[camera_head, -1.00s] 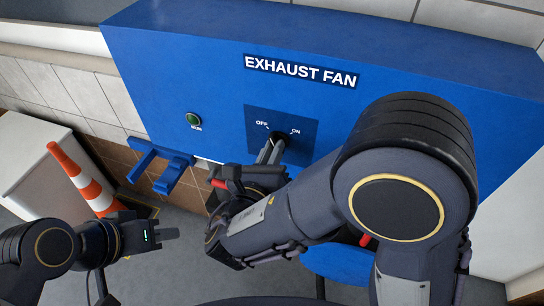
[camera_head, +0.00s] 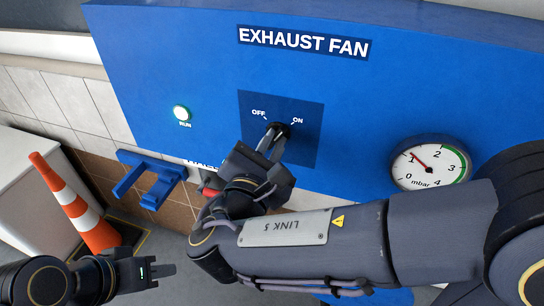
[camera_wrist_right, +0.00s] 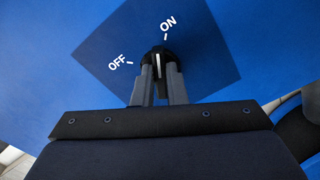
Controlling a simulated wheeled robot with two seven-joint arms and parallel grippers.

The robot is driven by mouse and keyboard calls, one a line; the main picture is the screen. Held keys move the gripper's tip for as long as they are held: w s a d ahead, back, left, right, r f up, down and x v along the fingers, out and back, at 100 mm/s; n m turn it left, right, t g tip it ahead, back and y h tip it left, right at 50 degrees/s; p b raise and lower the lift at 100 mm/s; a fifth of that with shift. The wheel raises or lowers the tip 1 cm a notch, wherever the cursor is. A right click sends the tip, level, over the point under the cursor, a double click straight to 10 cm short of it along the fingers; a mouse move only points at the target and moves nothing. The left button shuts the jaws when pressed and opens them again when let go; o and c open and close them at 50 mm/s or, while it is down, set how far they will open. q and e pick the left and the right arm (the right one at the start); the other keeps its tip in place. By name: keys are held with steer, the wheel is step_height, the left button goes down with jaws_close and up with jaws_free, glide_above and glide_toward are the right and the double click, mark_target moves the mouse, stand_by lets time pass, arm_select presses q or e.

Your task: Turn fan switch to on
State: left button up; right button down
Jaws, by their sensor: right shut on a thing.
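The fan switch is a small black knob (camera_head: 280,129) on a dark blue square plate (camera_head: 303,150) marked OFF and ON, under the EXHAUST FAN sign (camera_head: 303,43). My right gripper (camera_head: 271,142) is shut on the knob. In the right wrist view the two grey fingers (camera_wrist_right: 159,80) hold the black knob (camera_wrist_right: 166,52) from both sides. A white line shows between them, and the knob's top lies near the ON mark. The RUN lamp (camera_head: 181,113) glows bright. My left gripper (camera_head: 162,271) hangs away from the panel at lower left, and its finger gap is not clear.
A round mbar gauge (camera_head: 430,164), its needle near 1, sits right of the switch. An orange and white cone (camera_head: 76,205) stands by a white cabinet (camera_head: 22,190) at far left.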

steer(key=shift+f+m+b, duration=0.15)
steer(key=shift+m+b, duration=1.25)
steer(key=shift+b, duration=0.05)
steer(key=c, duration=1.5)
jaws_free()
steer(key=shift+o, duration=0.2)
steer(key=shift+s, duration=0.1)
steer(key=v, duration=0.7)
steer(key=shift+s, duration=0.3)
